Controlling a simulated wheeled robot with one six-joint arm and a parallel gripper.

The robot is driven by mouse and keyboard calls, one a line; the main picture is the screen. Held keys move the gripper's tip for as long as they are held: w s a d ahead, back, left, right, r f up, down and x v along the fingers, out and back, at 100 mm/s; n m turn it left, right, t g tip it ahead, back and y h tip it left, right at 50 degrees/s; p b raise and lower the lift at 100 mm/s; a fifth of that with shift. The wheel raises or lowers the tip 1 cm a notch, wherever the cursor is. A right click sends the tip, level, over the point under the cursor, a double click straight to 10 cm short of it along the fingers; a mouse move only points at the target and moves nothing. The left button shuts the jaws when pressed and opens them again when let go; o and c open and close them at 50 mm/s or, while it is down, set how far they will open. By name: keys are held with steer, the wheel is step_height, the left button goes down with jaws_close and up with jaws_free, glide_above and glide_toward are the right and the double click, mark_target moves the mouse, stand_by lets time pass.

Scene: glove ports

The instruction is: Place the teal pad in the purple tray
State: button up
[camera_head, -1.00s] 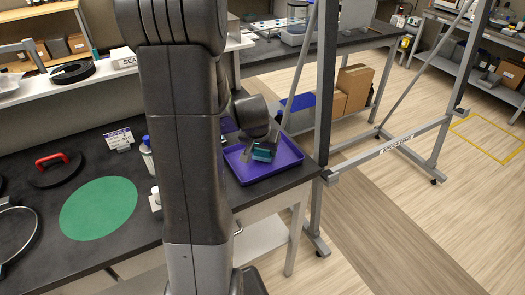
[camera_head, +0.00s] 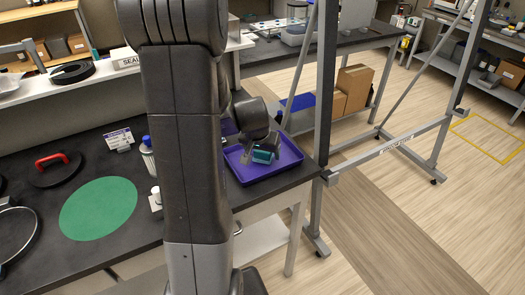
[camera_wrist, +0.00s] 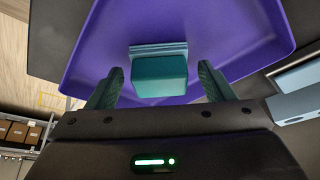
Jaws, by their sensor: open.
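The teal pad (camera_wrist: 160,76) is a small block with a ridged plate on its far side, inside the outline of the purple tray (camera_wrist: 225,40). In the head view the teal pad (camera_head: 264,155) shows over the purple tray (camera_head: 290,160), near the tray's middle. My gripper (camera_wrist: 162,82) is open, with one finger on each side of the pad and a visible gap at both sides. In the head view my gripper (camera_head: 258,150) is at the pad, partly hidden by my arm. Whether the pad rests fully on the tray floor is hard to tell.
The tray sits at the dark bench's right end, beside a grey metal frame (camera_head: 327,100). A green round mat (camera_head: 98,208), a red-handled black disc (camera_head: 52,166) and a white bottle (camera_head: 147,155) with a blue cap are to the left.

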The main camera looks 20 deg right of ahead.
steer(key=v, duration=1.2)
